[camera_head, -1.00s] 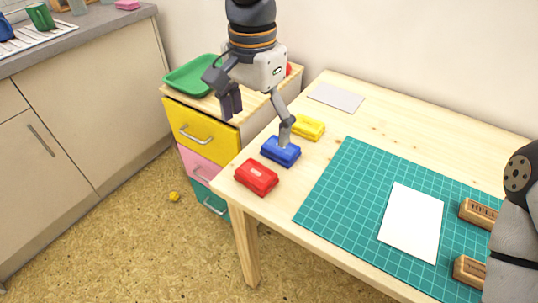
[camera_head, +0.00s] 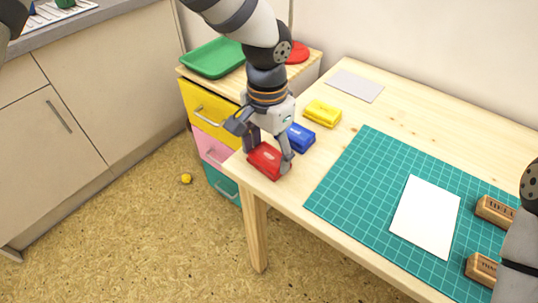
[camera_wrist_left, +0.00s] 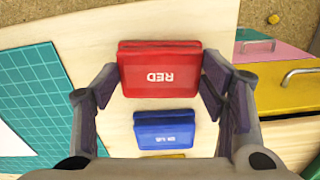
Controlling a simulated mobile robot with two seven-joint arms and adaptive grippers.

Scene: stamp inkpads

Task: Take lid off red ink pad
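The red ink pad (camera_head: 265,163) lies near the table's left front corner, its lid on. The wrist view shows the red lid (camera_wrist_left: 160,72) with the word RED upside down. My left gripper (camera_head: 269,158) is down at the red pad, its fingers open on either side of it. In the wrist view the gripper (camera_wrist_left: 160,80) straddles the lid, fingertips close to both short ends. I cannot tell whether they touch it. My right arm shows at the right edge, but its gripper is out of view.
The blue ink pad (camera_head: 300,138) sits just behind the red one, with the yellow pad (camera_head: 322,113) farther back. A green cutting mat (camera_head: 350,180) holds white paper (camera_head: 426,217) and wooden stamps (camera_head: 482,268). A drawer unit (camera_head: 207,112) stands left of the table.

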